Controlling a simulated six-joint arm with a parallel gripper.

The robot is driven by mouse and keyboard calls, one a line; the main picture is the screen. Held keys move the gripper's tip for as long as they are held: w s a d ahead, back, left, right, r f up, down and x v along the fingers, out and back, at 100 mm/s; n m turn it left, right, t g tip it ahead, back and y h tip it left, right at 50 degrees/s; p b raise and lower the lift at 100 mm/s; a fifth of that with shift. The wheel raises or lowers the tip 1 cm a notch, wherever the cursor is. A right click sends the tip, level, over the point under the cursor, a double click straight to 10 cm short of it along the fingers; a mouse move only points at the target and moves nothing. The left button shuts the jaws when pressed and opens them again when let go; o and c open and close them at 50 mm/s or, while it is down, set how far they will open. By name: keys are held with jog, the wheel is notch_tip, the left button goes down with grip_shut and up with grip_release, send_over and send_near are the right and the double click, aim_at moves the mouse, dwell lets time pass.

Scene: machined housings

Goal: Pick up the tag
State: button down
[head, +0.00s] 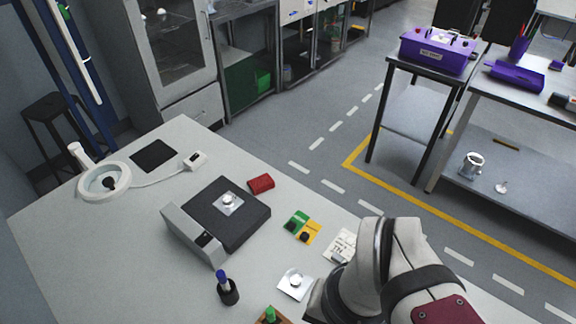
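A white card with dark print (341,246), which may be the tag, lies flat on the light table just left of my arm. My arm partly hides its right side. A green card (295,221) and a yellow card (311,235) lie side by side further left, each with a small dark piece on it. I cannot tell for sure which of these is the tag. My arm's links fill the lower right. My gripper is out of sight, so its opening and anything in it are hidden.
A dark-topped device (250,222) bears a shiny metal part. A red block (261,184) lies behind it. A metal plate with a round part (295,285), a dark holder with a blue-topped item (228,291) and a wooden box (270,317) stand near the front. A ring lamp (88,180) stands left.

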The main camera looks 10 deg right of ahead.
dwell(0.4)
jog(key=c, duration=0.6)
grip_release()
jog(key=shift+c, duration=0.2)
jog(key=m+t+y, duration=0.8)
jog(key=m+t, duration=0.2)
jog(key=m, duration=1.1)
send_over(294, 226)
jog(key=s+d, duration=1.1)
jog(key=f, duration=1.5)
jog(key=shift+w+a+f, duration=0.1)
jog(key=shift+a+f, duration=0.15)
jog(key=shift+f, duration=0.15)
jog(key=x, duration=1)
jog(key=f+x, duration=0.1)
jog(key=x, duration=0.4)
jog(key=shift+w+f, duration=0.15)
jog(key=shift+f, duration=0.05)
